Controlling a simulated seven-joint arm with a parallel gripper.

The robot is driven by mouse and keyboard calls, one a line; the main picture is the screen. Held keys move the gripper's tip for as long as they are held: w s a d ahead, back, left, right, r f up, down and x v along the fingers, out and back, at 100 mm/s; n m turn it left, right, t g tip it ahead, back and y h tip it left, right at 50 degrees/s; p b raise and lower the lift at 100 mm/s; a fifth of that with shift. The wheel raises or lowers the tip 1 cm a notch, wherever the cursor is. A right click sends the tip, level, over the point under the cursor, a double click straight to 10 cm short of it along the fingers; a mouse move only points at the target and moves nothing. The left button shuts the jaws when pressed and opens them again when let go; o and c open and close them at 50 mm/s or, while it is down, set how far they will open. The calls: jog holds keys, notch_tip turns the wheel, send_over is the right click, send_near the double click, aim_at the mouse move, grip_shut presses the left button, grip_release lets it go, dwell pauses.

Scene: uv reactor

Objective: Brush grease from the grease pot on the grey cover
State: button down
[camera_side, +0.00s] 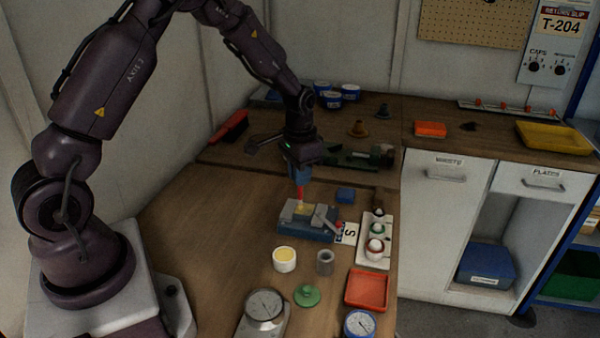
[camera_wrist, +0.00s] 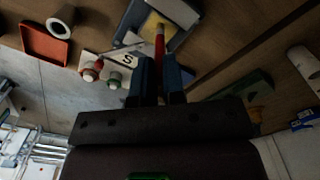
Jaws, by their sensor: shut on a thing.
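My gripper (camera_side: 299,176) points down over the blue vise (camera_side: 310,234) and is shut on a red brush (camera_side: 300,192). The brush is roughly upright, with its pale yellow tip low at the vise's grey top; I cannot tell whether it touches. In the wrist view the brush (camera_wrist: 160,45) runs from between the blue fingers (camera_wrist: 160,82) to a yellowish patch in the vise (camera_wrist: 133,20). The white grease pot (camera_side: 284,264), with yellow grease inside, stands in front of the vise. A hollow grey cylinder (camera_side: 325,263) stands right of the pot. I cannot tell for sure which grey part is the cover.
A dark green device (camera_side: 365,157) lies behind. The bench's left is clear.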

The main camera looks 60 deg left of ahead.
jog(key=shift+s+d, duration=0.3)
jog(key=shift+w, duration=0.1)
jog(key=shift+w+d, duration=0.2)
dwell(0.3)
jog(key=shift+w+d, duration=0.5)
jog(key=shift+d, duration=0.05)
dwell(0.7)
jog(key=shift+w+a, duration=0.1)
jog(key=shift+a, duration=0.05)
jog(key=shift+w+a, duration=0.15)
jog(key=shift+w+a, duration=0.5)
dwell(0.8)
jog(key=shift+s+a, duration=0.35)
jog(key=shift+s, duration=0.05)
dwell(0.5)
jog(key=shift+s+a, duration=0.15)
